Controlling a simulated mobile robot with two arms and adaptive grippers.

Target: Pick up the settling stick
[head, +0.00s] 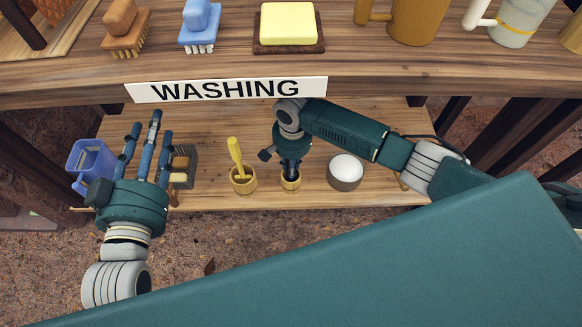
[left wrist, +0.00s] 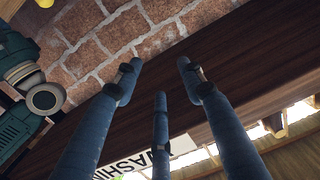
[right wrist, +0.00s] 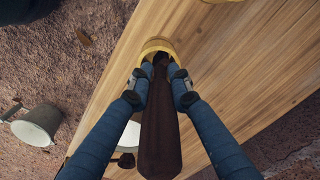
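A dark brown stick (right wrist: 160,135) fills the middle of the right wrist view, its far end at a small yellow-rimmed wooden cup (right wrist: 160,46). In the head view this cup (head: 290,184) stands on the lower shelf, and the stick is mostly hidden by my right gripper (head: 290,172). My right gripper's fingers (right wrist: 160,74) are closed in on both sides of the stick, just above the cup. A yellow stick (head: 235,153) leans in a second wooden cup (head: 243,182) to the left. My left gripper (head: 148,142) is open and empty, fingers pointing up, also seen in the left wrist view (left wrist: 160,80).
The lower shelf (head: 220,140) also holds a blue container (head: 90,160), a dark rack (head: 187,160) and a grey pot with a white top (head: 345,171). The upper shelf, with its WASHING sign (head: 226,89), overhangs behind and carries brushes, soap and mugs.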

